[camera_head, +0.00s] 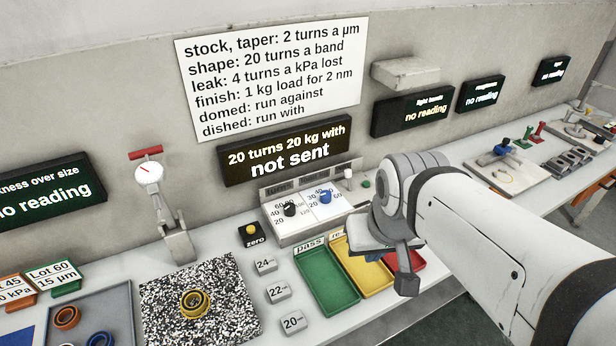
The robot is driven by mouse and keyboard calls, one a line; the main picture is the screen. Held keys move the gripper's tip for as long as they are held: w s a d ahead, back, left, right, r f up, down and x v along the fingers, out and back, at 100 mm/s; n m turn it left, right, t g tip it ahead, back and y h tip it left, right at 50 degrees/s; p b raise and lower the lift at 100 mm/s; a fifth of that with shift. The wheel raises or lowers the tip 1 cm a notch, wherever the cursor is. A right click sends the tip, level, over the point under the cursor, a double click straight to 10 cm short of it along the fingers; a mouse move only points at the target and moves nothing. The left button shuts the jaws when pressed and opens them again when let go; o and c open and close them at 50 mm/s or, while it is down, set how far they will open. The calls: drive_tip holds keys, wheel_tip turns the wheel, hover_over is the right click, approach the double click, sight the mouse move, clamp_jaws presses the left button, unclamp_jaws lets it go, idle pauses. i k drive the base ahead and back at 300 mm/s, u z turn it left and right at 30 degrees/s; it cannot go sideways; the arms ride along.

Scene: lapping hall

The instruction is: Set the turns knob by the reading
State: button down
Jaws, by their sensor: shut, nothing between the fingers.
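The turns knob (290,209) is black and stands on a grey control box (283,238) with a printed scale around it. A blue knob (325,197) is on the same box to its right. A display (285,152) above reads "20 turns 20 kg with" and "not sent". A display (50,192) at the left reads "no reading"; its heading is partly cut off. A dial gauge (149,175) on a stand is left of the box; its value is too small to read. My gripper (407,284) is shut and empty, right of the knobs, above the trays.
A rule sign (270,110) on the wall gives turns per fault. A green tray (325,285), a yellow tray (345,245) and a red tray (415,256) are in front of the box. A ring (195,304) lies on a speckled plate (165,335). A zero button (250,230) is left of the box.

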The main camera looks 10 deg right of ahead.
sight(290, 208)
drive_tip(key=u, duration=1)
drive_tip(key=k, duration=0.95)
drive_tip(key=z, duration=0.8)
drive_tip(key=i, duration=1)
drive_tip(key=z, duration=0.05)
